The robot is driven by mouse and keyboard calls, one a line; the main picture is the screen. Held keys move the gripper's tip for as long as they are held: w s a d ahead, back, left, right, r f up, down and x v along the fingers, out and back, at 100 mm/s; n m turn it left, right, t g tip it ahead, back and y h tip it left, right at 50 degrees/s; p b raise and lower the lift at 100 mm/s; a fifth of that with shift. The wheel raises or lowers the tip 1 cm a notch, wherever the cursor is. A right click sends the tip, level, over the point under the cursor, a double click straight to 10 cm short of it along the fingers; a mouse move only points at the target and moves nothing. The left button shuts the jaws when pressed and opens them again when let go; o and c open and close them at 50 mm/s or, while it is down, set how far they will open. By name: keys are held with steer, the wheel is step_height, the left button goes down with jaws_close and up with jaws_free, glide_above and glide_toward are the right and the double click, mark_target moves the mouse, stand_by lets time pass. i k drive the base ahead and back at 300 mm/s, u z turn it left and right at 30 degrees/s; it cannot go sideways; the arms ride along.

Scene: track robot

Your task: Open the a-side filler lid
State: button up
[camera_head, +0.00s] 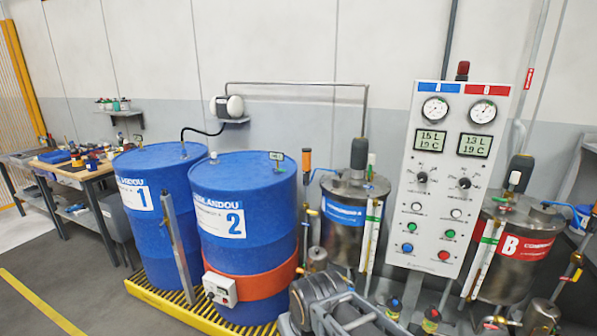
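The A-side tank (338,241) is a steel cylinder with a blue label band, right of the blue drums. Its round metal top (347,187) carries a dark upright motor-like unit (359,154) and a small pale-topped fitting (371,163). I cannot tell which small part on the top is the filler lid, or whether it is open. Dark grey rounded links, apparently my arm, show at the bottom centre, in front of and below the tank. My gripper is not visible.
A white control panel (433,235) stands right of the A tank. The B tank (506,262), with a red label, is beyond it. Blue drums 1 (150,215) and 2 (243,245) stand on a yellow grating (172,309). A cluttered workbench (75,172) is at left; open floor lies before it.

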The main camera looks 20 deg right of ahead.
mark_target(341, 178)
steer(key=u, duration=0.25)
steer(key=i, duration=0.9)
steer(key=z, duration=0.7)
steer(key=i, duration=0.65)
steer(key=z, duration=0.65)
